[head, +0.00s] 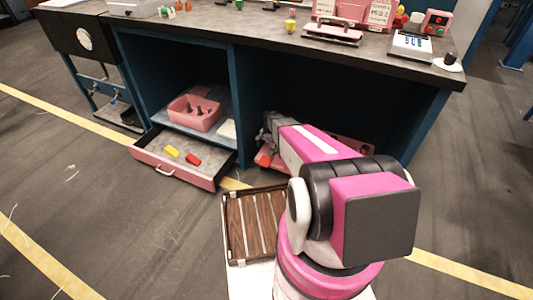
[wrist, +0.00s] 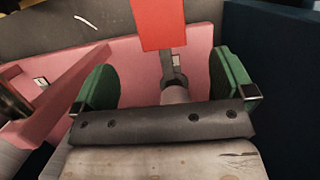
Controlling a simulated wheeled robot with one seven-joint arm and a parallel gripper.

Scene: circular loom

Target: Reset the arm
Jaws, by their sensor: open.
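My arm, magenta and black, reaches from the lower right of the head view toward the open lower bay of the workbench (head: 330,110). In the wrist view my gripper (wrist: 168,82) is open, its two green pads wide apart. A red block-shaped piece (wrist: 160,24) on a grey shaft shows between the pads, with a pale cylinder below it. I see clear gaps to both pads. A pink wall (wrist: 140,62) stands behind them. In the head view my arm hides most of the gripper.
A pink drawer (head: 165,169) stands open at left, with a yellow piece (head: 172,151) and a red piece (head: 193,159) in it. A pink bin (head: 194,113) sits on the shelf above. A slatted wooden tray (head: 232,235) is beside my arm. Floor at left is clear.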

